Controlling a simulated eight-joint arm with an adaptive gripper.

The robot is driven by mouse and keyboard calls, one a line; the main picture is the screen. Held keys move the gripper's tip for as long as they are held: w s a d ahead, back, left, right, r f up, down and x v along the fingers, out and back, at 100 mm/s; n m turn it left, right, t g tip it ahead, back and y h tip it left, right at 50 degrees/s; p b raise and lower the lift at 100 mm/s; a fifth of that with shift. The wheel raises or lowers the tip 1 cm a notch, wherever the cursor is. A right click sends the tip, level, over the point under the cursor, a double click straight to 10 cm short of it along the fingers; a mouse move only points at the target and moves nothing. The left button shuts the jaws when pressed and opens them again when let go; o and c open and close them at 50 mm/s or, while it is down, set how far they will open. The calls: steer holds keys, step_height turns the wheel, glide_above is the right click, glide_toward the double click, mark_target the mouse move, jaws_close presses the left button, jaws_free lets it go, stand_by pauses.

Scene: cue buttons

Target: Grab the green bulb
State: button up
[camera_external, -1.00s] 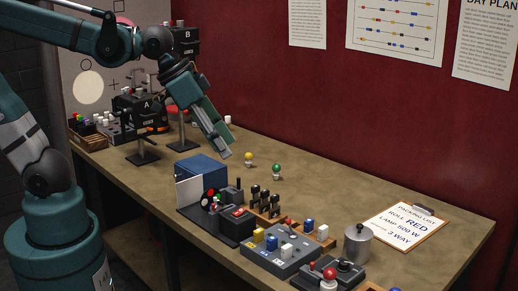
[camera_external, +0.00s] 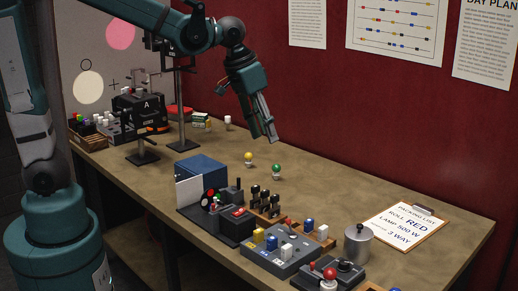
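A blue box (camera_external: 203,172) and a control panel with buttons (camera_external: 280,250) stand in front of the bulbs. A metal canister (camera_external: 358,244) and a clipboard (camera_external: 405,226) are at the right. The table right of the green bulb is clear.

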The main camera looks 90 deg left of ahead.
steer(key=w+a+f+n+g, duration=0.15)
steer(key=w+a+f, duration=0.25)
steer(key=a, duration=0.6)
steer(key=n+g+h+p, duration=0.1)
steer(key=n+g, duration=0.1)
steer(key=n, duration=0.3)
glide_above(276, 172)
steer(key=f, duration=1.8)
steer(key=shift+w+a+f, duration=0.15)
steer(key=shift+a+f, duration=0.05)
steer(key=shift+a, duration=0.2)
steer(key=shift+a+f, duration=0.2)
steer(key=shift+f, duration=0.1)
steer(key=shift+f, duration=1.25)
steer(key=shift+f, duration=0.1)
steer(key=shift+a+f, duration=0.15)
steer(key=shift+f, duration=2.35)
